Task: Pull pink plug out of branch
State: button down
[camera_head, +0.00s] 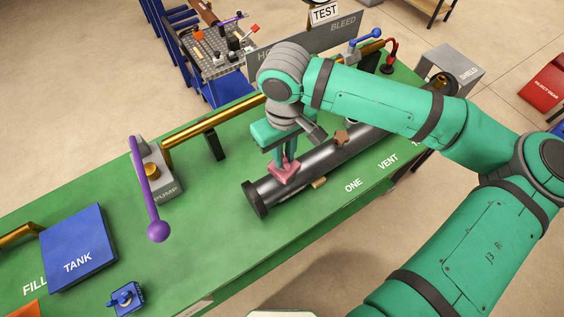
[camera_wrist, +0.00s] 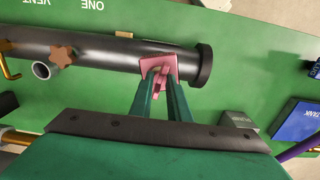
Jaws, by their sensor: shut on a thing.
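The pink plug (camera_head: 284,171) is on the near-left part of the black pipe, close to its flanged end. In the wrist view the pink plug (camera_wrist: 159,70) sits against the pipe's side, with its handle between my green fingers. My gripper (camera_head: 285,158) is shut on the plug from above; it also shows in the wrist view (camera_wrist: 160,88). The black pipe (camera_head: 262,192) lies along the green bench. The branch under the plug is hidden by the plug and fingers, so I cannot tell how deep the plug sits.
A brown star knob (camera_head: 341,137) and an open grey stub (camera_wrist: 41,70) are farther along the pipe. The pump (camera_head: 160,182) with its purple lever (camera_head: 147,195) stands left. A blue tank lid (camera_head: 78,247) is at far left. Green bench (camera_head: 235,250) in front of the pipe is clear.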

jog(key=shift+d+r, duration=0.15)
jog(key=shift+s+r, duration=0.1)
jog(key=shift+r, duration=0.4)
jog(key=shift+w+r, duration=0.2)
jog(key=shift+r, duration=1.15)
jog(key=shift+s+r, duration=0.1)
jog(key=shift+r, duration=1)
